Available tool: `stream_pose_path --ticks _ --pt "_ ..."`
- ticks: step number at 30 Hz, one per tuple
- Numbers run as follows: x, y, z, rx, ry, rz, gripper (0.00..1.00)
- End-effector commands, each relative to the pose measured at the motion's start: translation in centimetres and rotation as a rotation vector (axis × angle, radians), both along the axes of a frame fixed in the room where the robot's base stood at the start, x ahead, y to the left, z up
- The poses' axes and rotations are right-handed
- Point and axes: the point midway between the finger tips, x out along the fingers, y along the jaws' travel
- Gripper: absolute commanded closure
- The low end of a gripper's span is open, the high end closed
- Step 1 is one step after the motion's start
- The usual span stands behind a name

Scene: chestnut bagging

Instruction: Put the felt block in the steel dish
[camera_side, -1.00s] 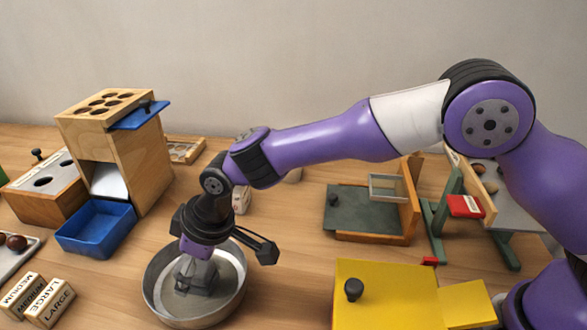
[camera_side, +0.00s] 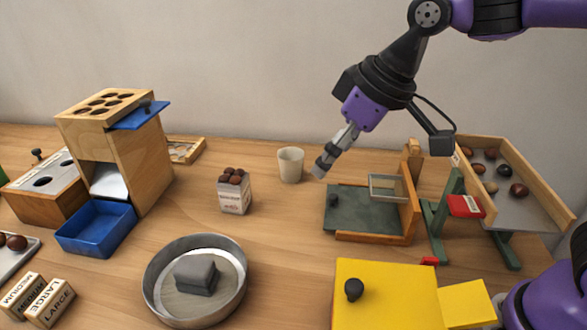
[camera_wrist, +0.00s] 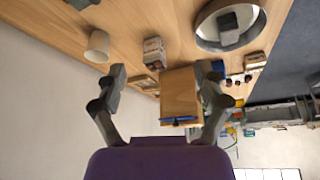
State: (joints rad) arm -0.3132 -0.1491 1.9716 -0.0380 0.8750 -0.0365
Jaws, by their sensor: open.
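The grey felt block (camera_side: 197,275) lies inside the round steel dish (camera_side: 236,295), resting on its floor. In the wrist view the dish (camera_wrist: 203,36) shows at the top right with the block (camera_wrist: 228,24) in it. My gripper (camera_side: 321,168) is raised up and to the right, well away from the dish, above the far part of the table near the white cup. In the wrist view my gripper (camera_wrist: 160,78) has its two fingers spread with nothing between them.
A paper bag of chestnuts (camera_side: 235,196) and a white cup (camera_side: 290,165) stand mid-table. A wooden dispenser (camera_side: 150,150) with a blue bin (camera_side: 97,228) is at left. A green board (camera_side: 360,210), a chestnut tray (camera_side: 530,205) and a yellow box (camera_side: 395,295) are at right.

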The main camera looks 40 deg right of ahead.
Motion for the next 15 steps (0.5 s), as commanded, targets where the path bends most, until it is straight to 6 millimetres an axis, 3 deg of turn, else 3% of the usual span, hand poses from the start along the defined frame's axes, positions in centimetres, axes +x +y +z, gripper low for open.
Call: stream_pose_path --ticks 1,3,6,10,15 --pt "-1.8 -2.7 0.3 0.006 -0.016 -0.078 0.18" --pt "-4.2 -5.5 0.1 0.010 -0.025 -0.168 0.18" --pt "-7.0 -8.3 -0.8 0.013 -0.036 -0.273 0.18" --pt "-9.3 -10.1 -1.9 0.015 -0.044 -0.357 0.18" --pt "-10.2 -10.6 -2.4 0.015 -0.045 -0.387 0.18"
